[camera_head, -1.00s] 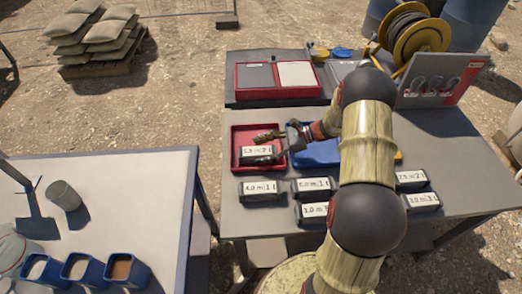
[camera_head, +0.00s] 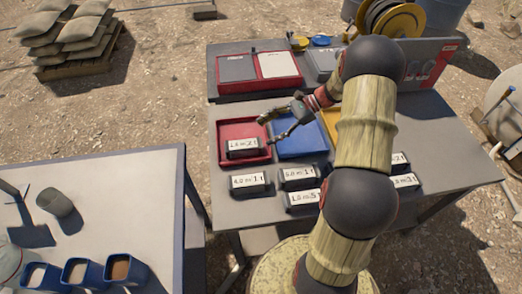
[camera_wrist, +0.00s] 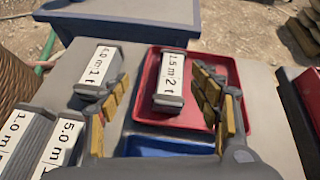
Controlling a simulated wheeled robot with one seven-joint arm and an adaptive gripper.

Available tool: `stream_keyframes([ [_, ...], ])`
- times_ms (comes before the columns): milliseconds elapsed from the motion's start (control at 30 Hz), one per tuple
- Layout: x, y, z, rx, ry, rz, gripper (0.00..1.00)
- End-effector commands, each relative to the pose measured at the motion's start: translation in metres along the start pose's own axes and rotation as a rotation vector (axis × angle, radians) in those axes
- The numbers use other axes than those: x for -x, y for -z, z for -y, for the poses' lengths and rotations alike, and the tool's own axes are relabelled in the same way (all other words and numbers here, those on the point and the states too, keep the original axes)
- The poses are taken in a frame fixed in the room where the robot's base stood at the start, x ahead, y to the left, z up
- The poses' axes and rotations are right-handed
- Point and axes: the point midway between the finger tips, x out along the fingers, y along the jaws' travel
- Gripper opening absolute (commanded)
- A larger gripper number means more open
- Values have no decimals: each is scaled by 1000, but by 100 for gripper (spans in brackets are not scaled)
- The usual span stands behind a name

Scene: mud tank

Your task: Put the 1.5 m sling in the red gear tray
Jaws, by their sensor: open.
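The 1.5 m sling is a dark grey block (camera_head: 243,152) with a white label. It lies inside the red gear tray (camera_head: 227,128), near its front edge. In the wrist view the sling (camera_wrist: 171,102), labelled "1.5 m 2 t", rests on the floor of the red tray (camera_wrist: 222,68). My gripper (camera_head: 267,130) is open and empty above the right part of the tray, apart from the sling. In the wrist view its padded fingers (camera_wrist: 162,88) stand wide to either side of the sling.
A blue tray (camera_head: 300,143) and a yellow tray (camera_head: 329,122) stand to the right. Several other labelled slings, including one marked 4.0 m (camera_wrist: 98,67), lie in front. A red case (camera_head: 285,86) stands behind. A white table (camera_head: 120,185) is at left.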

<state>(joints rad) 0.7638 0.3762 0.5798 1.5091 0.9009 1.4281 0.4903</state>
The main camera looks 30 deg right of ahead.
Motion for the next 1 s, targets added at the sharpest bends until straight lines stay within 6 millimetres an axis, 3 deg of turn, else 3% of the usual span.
stream_keyframes([
  [33,-4,-28,-5,76,-41,-51,63],
  [200,-16,-101,-38,354,-184,-236,63],
  [500,-19,-196,-117,885,-395,-533,63],
  [733,-8,-240,-179,1317,-514,-742,63],
  [1000,9,-262,-226,1728,-586,-933,63],
])
